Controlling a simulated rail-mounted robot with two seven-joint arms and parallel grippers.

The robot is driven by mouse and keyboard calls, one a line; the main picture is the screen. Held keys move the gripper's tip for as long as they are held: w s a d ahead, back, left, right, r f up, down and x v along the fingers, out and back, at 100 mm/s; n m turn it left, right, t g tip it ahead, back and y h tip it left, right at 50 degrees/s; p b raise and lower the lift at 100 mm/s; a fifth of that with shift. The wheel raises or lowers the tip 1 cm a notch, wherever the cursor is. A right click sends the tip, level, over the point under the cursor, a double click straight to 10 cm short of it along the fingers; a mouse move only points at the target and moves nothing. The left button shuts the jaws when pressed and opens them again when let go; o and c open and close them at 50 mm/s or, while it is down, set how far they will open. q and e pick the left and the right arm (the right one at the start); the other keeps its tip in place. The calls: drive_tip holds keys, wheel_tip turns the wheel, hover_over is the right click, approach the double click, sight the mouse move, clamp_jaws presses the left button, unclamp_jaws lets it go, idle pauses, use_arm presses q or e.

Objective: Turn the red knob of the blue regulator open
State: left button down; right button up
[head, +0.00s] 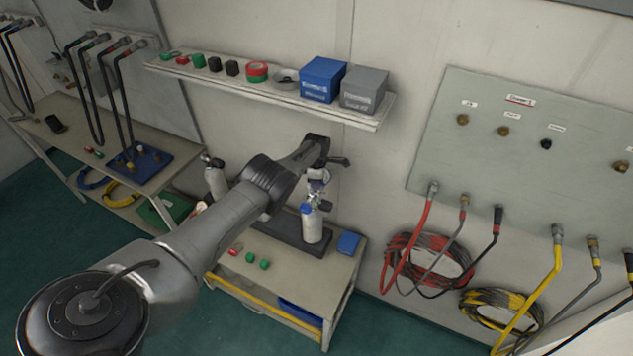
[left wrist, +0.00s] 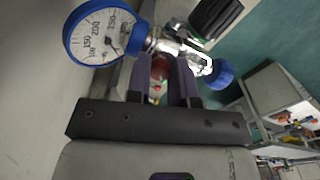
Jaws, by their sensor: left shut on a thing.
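The blue regulator (head: 317,183) sits on top of a small white cylinder (head: 312,228) on the low bench. In the left wrist view it shows as a blue-rimmed gauge (left wrist: 104,33) with a metal body and a blue cap (left wrist: 220,73). The red knob (left wrist: 160,69) is between the two dark fingers of my left gripper (left wrist: 164,82), which is shut on it. In the head view my left gripper (head: 330,158) is at the regulator, and the knob is hidden there. My right gripper is not in view.
The low bench (head: 338,285) holds a second cylinder (head: 216,178), red and green caps (head: 250,257) and a blue box (head: 348,243). A shelf (head: 262,92) with small parts and boxes hangs above. A wall panel (head: 540,145) with hoses stands at the right.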

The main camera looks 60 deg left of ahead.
use_arm(q)
drive_tip(key=shift+n, duration=1)
drive_tip(key=c, duration=1)
unclamp_jaws()
wheel_tip(320, 180, up, 8)
drive_tip(key=p, duration=0.7)
drive_tip(key=shift+f, duration=0.2)
